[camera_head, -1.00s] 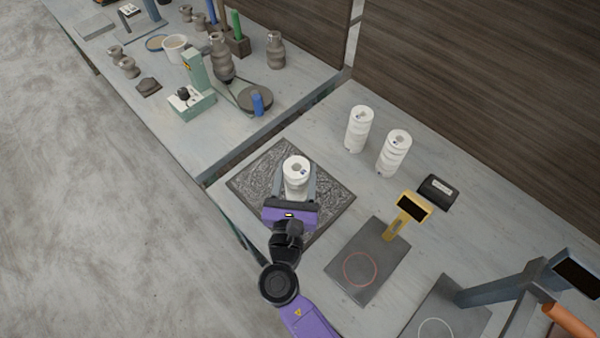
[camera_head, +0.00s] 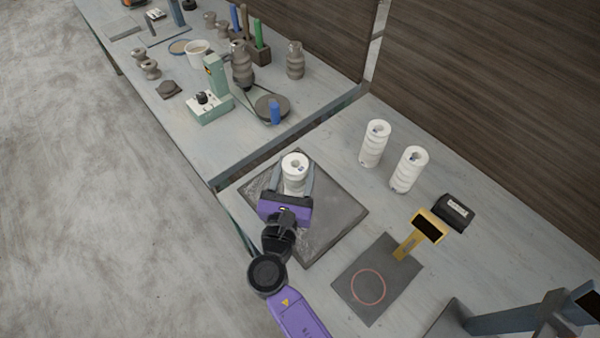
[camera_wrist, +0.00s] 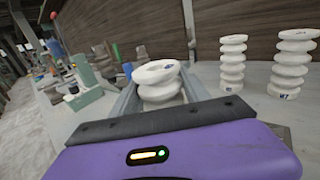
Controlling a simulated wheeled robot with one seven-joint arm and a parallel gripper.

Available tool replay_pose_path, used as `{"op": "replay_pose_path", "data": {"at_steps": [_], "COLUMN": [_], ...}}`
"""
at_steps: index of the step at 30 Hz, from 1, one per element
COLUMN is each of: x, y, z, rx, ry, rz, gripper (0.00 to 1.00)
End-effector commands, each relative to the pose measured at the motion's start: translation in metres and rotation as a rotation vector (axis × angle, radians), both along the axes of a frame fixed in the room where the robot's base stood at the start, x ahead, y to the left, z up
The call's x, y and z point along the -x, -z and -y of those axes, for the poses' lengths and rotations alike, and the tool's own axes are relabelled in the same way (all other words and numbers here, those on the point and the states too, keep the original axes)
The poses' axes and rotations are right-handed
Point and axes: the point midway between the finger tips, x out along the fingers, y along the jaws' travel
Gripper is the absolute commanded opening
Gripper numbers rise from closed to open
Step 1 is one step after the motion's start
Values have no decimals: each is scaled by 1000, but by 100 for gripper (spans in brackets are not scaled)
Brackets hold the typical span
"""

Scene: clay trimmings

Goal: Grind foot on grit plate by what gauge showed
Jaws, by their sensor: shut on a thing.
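A white ribbed ceramic piece (camera_head: 295,172) stands upright over the dark square grit plate (camera_head: 338,212). My gripper (camera_head: 293,188) is shut on it, with one finger on each side. The piece also shows between the fingers in the wrist view (camera_wrist: 158,84). Its foot is hidden by my gripper, so contact with the plate cannot be told. A yellow gauge with a dark display (camera_head: 427,226) stands at the back of a grey plate (camera_head: 391,268) marked with a red ring. The display's reading is not legible.
Two similar white ribbed pieces (camera_head: 375,144) (camera_head: 408,170) stand behind the grit plate. A small black box (camera_head: 454,212) is beside the gauge. A blue-grey stand (camera_head: 500,322) is at lower right. The other table holds a green machine (camera_head: 213,100) and brown clay pieces.

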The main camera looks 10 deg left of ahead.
Motion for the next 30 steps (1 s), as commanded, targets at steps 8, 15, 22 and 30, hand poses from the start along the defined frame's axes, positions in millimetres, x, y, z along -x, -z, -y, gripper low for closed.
{"op": "replay_pose_path", "data": {"at_steps": [8,15,22,30], "x": [-6,-14,-22,-24], "y": [-3,-1,-1,-1], "z": [-7,-16,-27,-30], "rx": [0,-1,-1,-1], "ry": [1,1,0,1], "rz": [5,5,6,5], "gripper": [0,0,0,0]}}
